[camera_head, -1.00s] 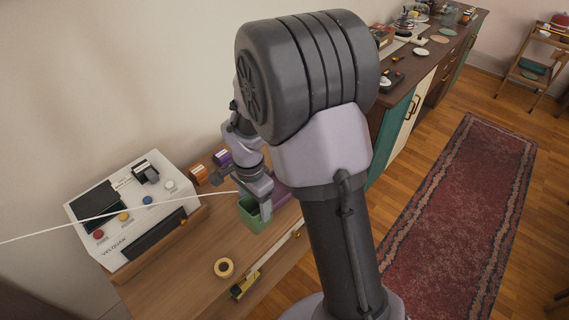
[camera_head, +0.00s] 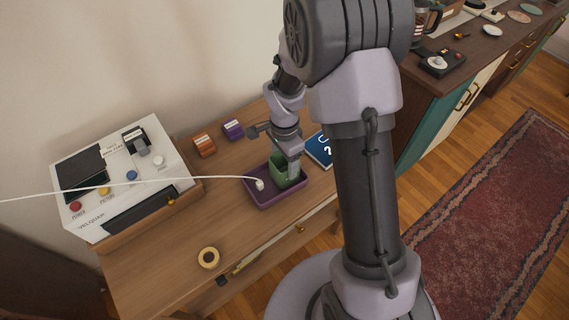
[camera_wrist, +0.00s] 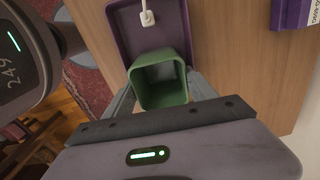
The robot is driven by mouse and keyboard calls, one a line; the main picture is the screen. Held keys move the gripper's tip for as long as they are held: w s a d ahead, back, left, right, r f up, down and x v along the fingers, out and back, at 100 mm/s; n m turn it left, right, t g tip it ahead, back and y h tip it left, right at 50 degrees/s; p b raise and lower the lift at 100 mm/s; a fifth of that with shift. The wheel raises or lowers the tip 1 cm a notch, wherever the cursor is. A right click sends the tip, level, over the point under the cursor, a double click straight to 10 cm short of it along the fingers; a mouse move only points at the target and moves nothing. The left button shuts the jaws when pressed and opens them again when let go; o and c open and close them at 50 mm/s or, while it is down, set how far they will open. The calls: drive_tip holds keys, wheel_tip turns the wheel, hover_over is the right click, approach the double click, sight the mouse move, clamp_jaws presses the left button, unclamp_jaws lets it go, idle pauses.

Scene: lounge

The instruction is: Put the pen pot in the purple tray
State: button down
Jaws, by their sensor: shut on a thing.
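The green pen pot (camera_head: 279,172) is square, open-topped and looks empty in the wrist view (camera_wrist: 160,82). My gripper (camera_head: 290,168) is shut on it, with a finger on either side in the wrist view. The pot is upright, within the outline of the purple tray (camera_head: 262,203). I cannot tell whether its base touches the tray floor. The tray also shows behind the pot in the wrist view (camera_wrist: 124,28). A white plug (camera_head: 259,184) on a cable is over the tray's left part, beside the pot.
A blue book (camera_head: 320,150) lies right of the tray. An orange box (camera_head: 204,146) and a purple box (camera_head: 233,129) stand behind it. A white device (camera_head: 125,180) stands at left. A tape roll (camera_head: 208,258) lies in front. Bare wood lies between.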

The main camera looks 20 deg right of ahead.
drive_tip(key=shift+r, duration=0.1)
drive_tip(key=shift+c, duration=1.4)
unclamp_jaws()
drive_tip(key=s+a+r+n+t+p, duration=0.1)
drive_tip(key=s+r+p, duration=0.1)
drive_tip(key=r, duration=0.9)
drive_tip(key=s+a+r+n+t+p, duration=0.1)
drive_tip(key=s+r+n+p, duration=0.15)
drive_tip(key=r, duration=0.75)
drive_tip(key=s+a+r+n+t+y, duration=0.1)
drive_tip(key=s+a+r+n+t, duration=0.1)
drive_tip(key=s+r, duration=0.3)
drive_tip(key=s+a+r+n+t+y, duration=0.1)
drive_tip(key=s+r+n, duration=0.3)
drive_tip(key=s, duration=0.6)
drive_tip(key=shift+a+r+n+t, duration=0.35)
drive_tip(key=shift+n+t, duration=0.05)
drive_tip(key=shift+n, duration=0.25)
